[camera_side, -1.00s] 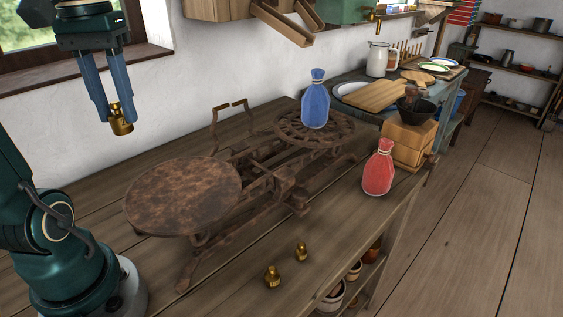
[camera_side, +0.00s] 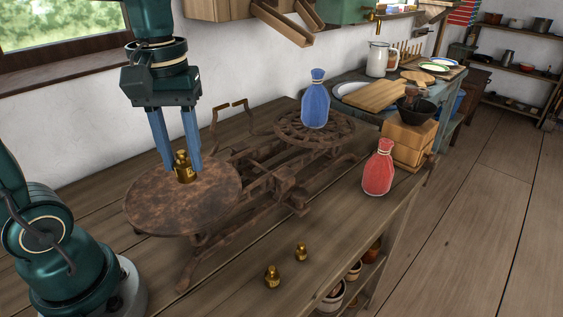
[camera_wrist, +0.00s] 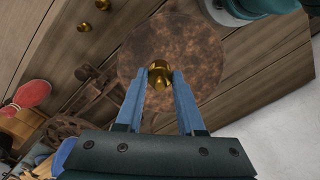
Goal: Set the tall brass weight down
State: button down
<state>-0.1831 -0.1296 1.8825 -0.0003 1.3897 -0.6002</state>
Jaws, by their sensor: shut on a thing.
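The tall brass weight (camera_side: 183,167) is between the blue fingers of my gripper (camera_side: 182,163), which is shut on it. It is upright at the round rusty pan (camera_side: 165,205) of the balance scale; I cannot tell whether its base touches the pan. In the wrist view the weight (camera_wrist: 160,74) shows between my fingertips (camera_wrist: 160,75), over the brown pan (camera_wrist: 205,50). The scale's other, spoked pan (camera_side: 345,135) holds a blue sack (camera_side: 315,100).
Two smaller brass weights (camera_side: 272,276) (camera_side: 301,253) stand on the bench (camera_side: 245,285) in front of the scale. A red sack (camera_side: 378,168) sits to the right by a wooden box (camera_side: 408,143). A looped metal bracket (camera_side: 215,125) rises behind the scale.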

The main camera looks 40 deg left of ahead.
aim_at(186, 163)
jog(key=shift+w+d+f, duration=0.1)
jog(key=shift+d+f, duration=0.15)
jog(key=shift+f, duration=1.9)
jog(key=shift+f, duration=0.15)
jog(key=c, duration=0.5)
grip_release()
notch_tip(186, 163, up, 12)
jog(key=shift+r, duration=0.15)
